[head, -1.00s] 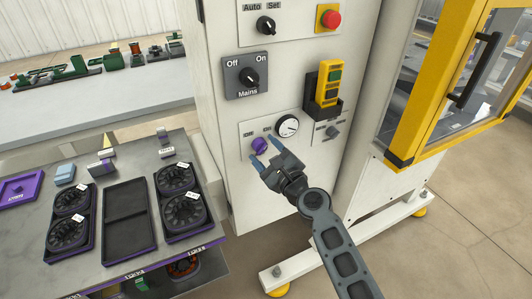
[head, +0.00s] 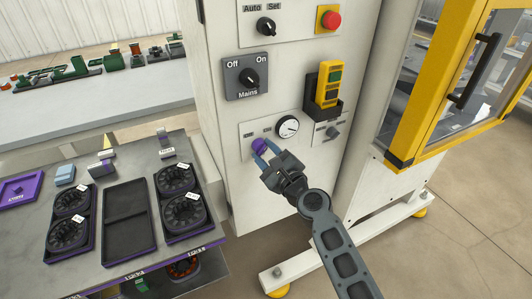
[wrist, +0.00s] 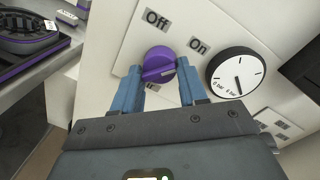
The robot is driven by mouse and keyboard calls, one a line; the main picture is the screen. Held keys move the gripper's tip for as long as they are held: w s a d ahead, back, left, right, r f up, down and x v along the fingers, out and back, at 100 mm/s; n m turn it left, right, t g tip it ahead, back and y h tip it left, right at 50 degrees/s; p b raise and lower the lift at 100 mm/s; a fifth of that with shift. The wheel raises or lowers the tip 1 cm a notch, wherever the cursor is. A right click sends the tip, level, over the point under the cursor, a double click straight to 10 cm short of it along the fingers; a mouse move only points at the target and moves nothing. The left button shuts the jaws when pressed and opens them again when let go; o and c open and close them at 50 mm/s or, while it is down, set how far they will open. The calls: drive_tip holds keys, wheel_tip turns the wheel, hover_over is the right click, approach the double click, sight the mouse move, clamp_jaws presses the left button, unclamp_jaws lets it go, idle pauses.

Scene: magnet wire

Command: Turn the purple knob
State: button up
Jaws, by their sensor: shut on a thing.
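The purple knob (head: 259,146) sits on a small white plate low on the cabinet's front. In the wrist view the purple knob (wrist: 158,63) shows between "Off" at its upper left and "On" at its right. Its raised grip bar lies nearly level, tilted slightly up to the right. My gripper (head: 263,150) is at the knob, with one blue finger on each side of it. In the wrist view my gripper (wrist: 157,75) is shut on the knob. The fingers hide parts of the knob's sides.
A round pressure gauge (head: 287,126) is right beside the knob. The Mains switch (head: 248,78) is above. A table with black trays (head: 128,222) stands at left.

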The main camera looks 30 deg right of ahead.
drive_tip(key=shift+r+n, duration=0.1)
drive_tip(key=shift+n, duration=0.2)
drive_tip(key=n, duration=0.2)
drive_tip(key=shift+d+r+n, duration=0.1)
drive_tip(key=shift+n, duration=0.3)
drive_tip(key=n, duration=0.4)
drive_tip(key=shift+r+g+p, duration=0.1)
drive_tip(key=shift+g+p, duration=0.2)
drive_tip(key=n, duration=0.4)
drive_tip(key=shift+r+n+h, duration=0.1)
drive_tip(key=shift+n+h, duration=0.2)
drive_tip(key=shift+a+n+p, duration=0.2)
drive_tip(key=shift+n+p, duration=0.15)
drive_tip(key=shift+n, duration=1.15)
drive_tip(key=o, duration=1)
